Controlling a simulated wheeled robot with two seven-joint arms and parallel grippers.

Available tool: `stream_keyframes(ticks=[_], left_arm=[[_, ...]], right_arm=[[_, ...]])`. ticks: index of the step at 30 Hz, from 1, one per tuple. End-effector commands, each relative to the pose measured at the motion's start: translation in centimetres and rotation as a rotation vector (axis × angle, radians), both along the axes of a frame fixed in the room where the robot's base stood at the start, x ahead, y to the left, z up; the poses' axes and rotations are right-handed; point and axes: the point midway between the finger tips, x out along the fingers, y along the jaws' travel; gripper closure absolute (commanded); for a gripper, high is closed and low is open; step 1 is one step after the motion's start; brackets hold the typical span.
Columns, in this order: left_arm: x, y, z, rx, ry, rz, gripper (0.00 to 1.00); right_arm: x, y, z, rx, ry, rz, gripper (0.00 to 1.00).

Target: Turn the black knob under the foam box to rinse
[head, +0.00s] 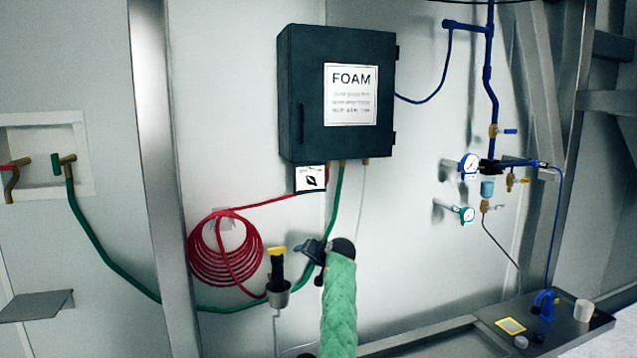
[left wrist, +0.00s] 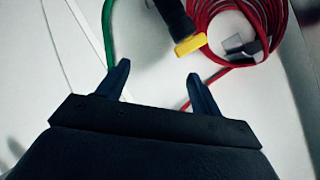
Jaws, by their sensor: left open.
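The dark foam box (head: 310,95) hangs on the wall with a white FOAM label. Under its lower left edge is a small white plate with a black knob (head: 311,180); the knob's exact setting is too small to read. My left gripper (head: 307,257) is below the box and lower than the knob, apart from it, at the end of my green-sleeved arm. In the left wrist view its two dark fingers (left wrist: 157,80) are spread and empty. The knob does not show in that view. My right gripper is not in view.
A coiled red hose (head: 225,255) and green hose (head: 110,255) hang nearby. Gauges (head: 468,165) and a dark tray (head: 545,345) are right.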

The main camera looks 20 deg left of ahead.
Motion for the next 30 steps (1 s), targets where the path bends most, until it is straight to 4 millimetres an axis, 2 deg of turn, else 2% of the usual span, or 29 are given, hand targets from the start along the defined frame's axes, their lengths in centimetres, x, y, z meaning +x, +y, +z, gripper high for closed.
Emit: stream_keyframes(ticks=[1,12,18,24,30], left_arm=[[0.7,-0.4,2.4,0.008,-0.012,0.003,0.34],[3.5,-2.5,17.2,0.088,-0.069,0.028,0.34],[3.9,-3.6,23.3,0.121,-0.092,0.037,0.34],[4.1,-4.1,25.7,0.137,-0.099,0.042,0.34],[4.8,-3.2,25.7,0.138,-0.098,0.042,0.34]], right_arm=[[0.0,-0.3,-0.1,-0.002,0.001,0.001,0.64],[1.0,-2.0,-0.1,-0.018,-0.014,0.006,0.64],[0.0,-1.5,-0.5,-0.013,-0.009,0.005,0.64],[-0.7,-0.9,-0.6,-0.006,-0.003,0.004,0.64],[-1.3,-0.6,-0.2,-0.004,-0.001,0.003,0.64]])
